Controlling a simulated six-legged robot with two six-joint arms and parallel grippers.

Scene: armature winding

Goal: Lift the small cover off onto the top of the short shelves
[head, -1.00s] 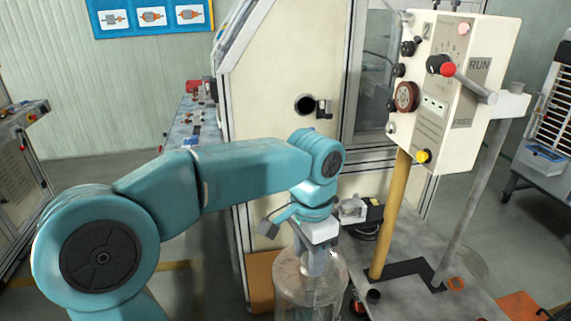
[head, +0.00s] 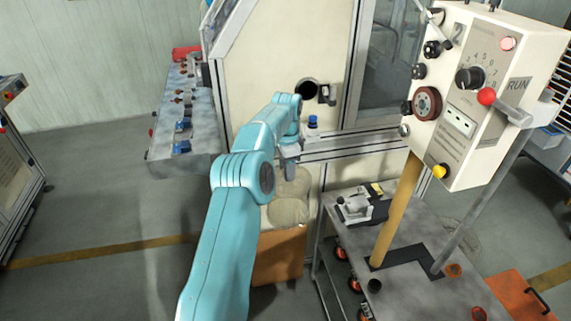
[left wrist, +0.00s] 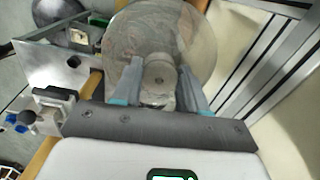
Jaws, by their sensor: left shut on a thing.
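The small cover (head: 289,209) is a clear, see-through round cover with a knob on top. My left gripper (head: 290,174) is above it in the head view, pointing down and shut on its knob. In the left wrist view, the cover (left wrist: 188,32) spreads out beyond the fingers, and the left gripper (left wrist: 159,66) has one finger on each side of the knob. The cover shows in front of the cream cabinet, over a brown box-like unit (head: 279,262); I cannot tell whether it touches that unit. My right gripper is not in view.
A grey-topped cart (head: 412,226) with lower shelves stands to the right, carrying a small clamp device (head: 356,207). A control box (head: 480,95) on a yellow post rises over it. The cream cabinet (head: 270,85) is close behind. The floor (head: 100,210) at left is clear.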

